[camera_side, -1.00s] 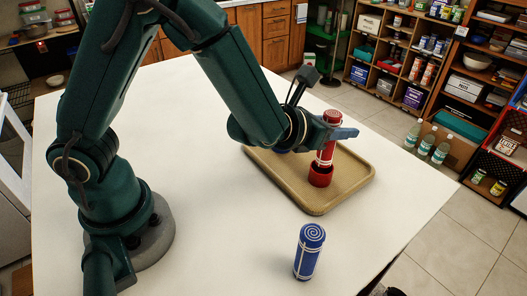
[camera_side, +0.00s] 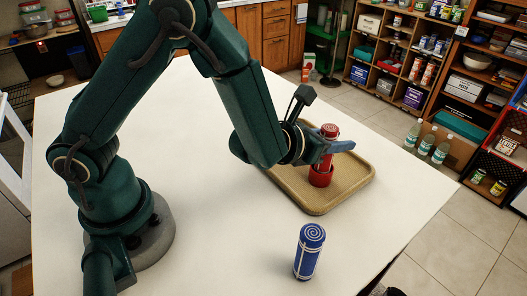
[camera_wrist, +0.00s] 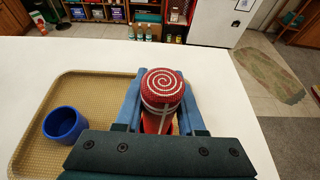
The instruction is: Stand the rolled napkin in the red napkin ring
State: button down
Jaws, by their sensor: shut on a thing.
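The red rolled napkin (camera_side: 328,132), with a white spiral on its top end, stands upright in my gripper (camera_side: 326,147). Its spiral end (camera_wrist: 162,86) shows between the two blue fingers in the wrist view. My gripper is shut on the napkin from the left. The red napkin ring (camera_side: 320,177) is on the tan tray, directly below the napkin. The napkin's lower end appears to be inside the ring; how deep is hidden by the ring wall.
The tan tray (camera_side: 345,194) lies on the white table (camera_side: 215,225). A blue ring (camera_wrist: 63,124) sits on the tray, hidden behind my arm in the side view. A blue rolled napkin (camera_side: 309,253) stands on the table in front of the tray. The table front is otherwise clear.

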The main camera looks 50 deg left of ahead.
jog(key=shift+f, duration=0.6)
jog(key=shift+c, duration=2.2)
grip_release()
notch_tip(320, 180, up, 9)
